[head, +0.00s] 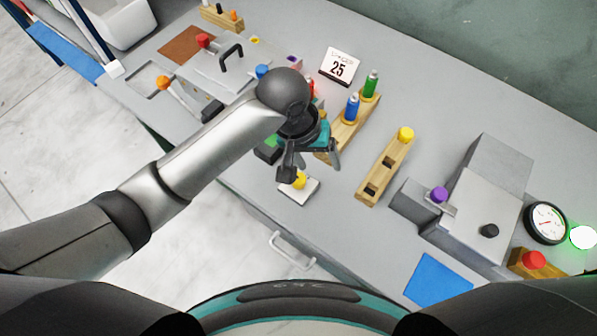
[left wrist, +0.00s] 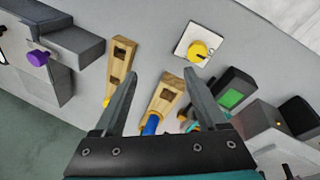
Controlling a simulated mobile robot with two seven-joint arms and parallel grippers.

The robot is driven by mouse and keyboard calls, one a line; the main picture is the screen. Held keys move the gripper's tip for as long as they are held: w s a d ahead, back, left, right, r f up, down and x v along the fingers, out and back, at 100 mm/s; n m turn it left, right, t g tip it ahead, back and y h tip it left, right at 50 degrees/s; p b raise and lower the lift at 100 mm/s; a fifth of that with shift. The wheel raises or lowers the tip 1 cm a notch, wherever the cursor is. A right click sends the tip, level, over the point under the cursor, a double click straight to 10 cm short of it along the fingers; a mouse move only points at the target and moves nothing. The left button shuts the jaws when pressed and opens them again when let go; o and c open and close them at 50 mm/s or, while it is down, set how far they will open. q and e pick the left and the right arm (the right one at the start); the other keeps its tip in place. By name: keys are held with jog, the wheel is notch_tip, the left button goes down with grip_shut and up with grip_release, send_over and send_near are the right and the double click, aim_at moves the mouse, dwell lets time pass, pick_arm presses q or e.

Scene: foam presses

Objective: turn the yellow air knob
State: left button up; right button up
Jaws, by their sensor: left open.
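The yellow air knob (head: 299,180) sits on a white square plate (head: 312,190) near the front edge of the bench. In the left wrist view the round yellow knob (left wrist: 196,51) shows a dark pointer mark on its face, on its white plate (left wrist: 181,47). My left gripper (head: 311,163) is open and empty above the bench, close to the knob in the head view, and one finger partly overlaps the plate there. In the left wrist view the knob lies beyond the fingertips (left wrist: 162,74), toward the right finger, and is not between them. My right gripper is not in view.
A wooden rack with blue and green bottles (head: 352,107) stands behind the gripper. Another wooden rack (head: 369,188) with a yellow-topped item is to the right. A grey press with a purple knob (head: 439,194) and a gauge (head: 546,222) stand farther right. A dark box with a green screen (left wrist: 232,98) is near the knob.

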aim_at(299, 178)
pick_arm(q)
jog(key=w+a+r+n+y, duration=0.1)
jog(key=w+a+r+y, duration=0.1)
jog(key=a+r+y, duration=0.15)
jog(key=shift+g, duration=0.3)
notch_tip(299, 178, down, 15)
jog(key=shift+s+r+b, duration=0.15)
jog(key=shift+r+b, duration=0.05)
jog(key=shift+b, duration=0.5)
grip_shut()
